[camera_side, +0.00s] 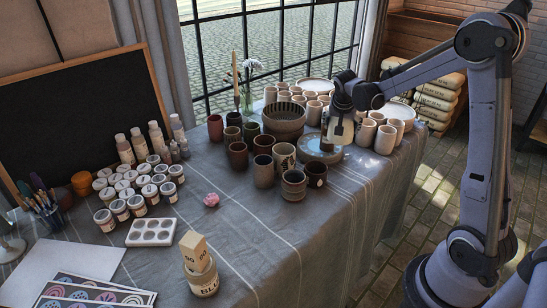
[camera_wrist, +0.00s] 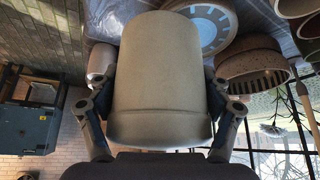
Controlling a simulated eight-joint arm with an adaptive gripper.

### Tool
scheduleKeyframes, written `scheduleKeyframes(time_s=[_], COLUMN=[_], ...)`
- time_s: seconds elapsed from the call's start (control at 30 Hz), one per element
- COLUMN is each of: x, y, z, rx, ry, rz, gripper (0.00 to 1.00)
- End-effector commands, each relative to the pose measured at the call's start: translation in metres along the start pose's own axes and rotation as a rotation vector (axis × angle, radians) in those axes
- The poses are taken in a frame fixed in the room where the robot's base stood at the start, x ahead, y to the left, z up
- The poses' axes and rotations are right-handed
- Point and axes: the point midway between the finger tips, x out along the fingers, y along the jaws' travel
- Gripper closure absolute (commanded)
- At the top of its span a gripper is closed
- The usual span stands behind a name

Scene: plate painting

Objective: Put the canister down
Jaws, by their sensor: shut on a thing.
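My gripper (camera_side: 341,108) is shut on a pale beige canister (camera_wrist: 160,75). In the wrist view the canister fills the middle, with one finger on each side of it. In the side view the canister (camera_side: 341,130) hangs below my gripper, at the back right of the table, over or just beside a round grey-blue stand (camera_side: 322,155). I cannot tell whether its bottom touches anything. In the wrist view a round blue and white patterned piece (camera_wrist: 205,28) lies beyond it.
A large ribbed bowl (camera_side: 284,120) stands to the left of the canister. Pale cups (camera_side: 386,140) stand close on its right, and dark cups (camera_side: 293,184) in front. Paint jars (camera_side: 130,190) crowd the left. The cloth-covered table (camera_side: 255,235) has free room at front centre.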

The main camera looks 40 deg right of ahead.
Motion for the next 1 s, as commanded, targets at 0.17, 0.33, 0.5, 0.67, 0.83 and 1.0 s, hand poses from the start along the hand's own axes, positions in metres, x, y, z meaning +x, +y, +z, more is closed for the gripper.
scheduleKeyframes(time_s=[0.17,0.33,0.5,0.67,0.83,1.0], x=[-0.030,-0.062,-0.092,-0.113,-0.131,-0.110], y=[-0.066,-0.115,-0.150,-0.169,-0.182,-0.182], z=[0.049,0.100,0.147,0.180,0.207,0.218], rx=[-0.084,-0.154,-0.213,-0.250,-0.281,-0.277], ry=[0.001,0.005,0.012,0.018,0.023,0.024], rz=[-0.049,-0.091,-0.128,-0.154,-0.176,-0.174], gripper=[0.58,0.58,0.58,0.58,0.58,0.58])
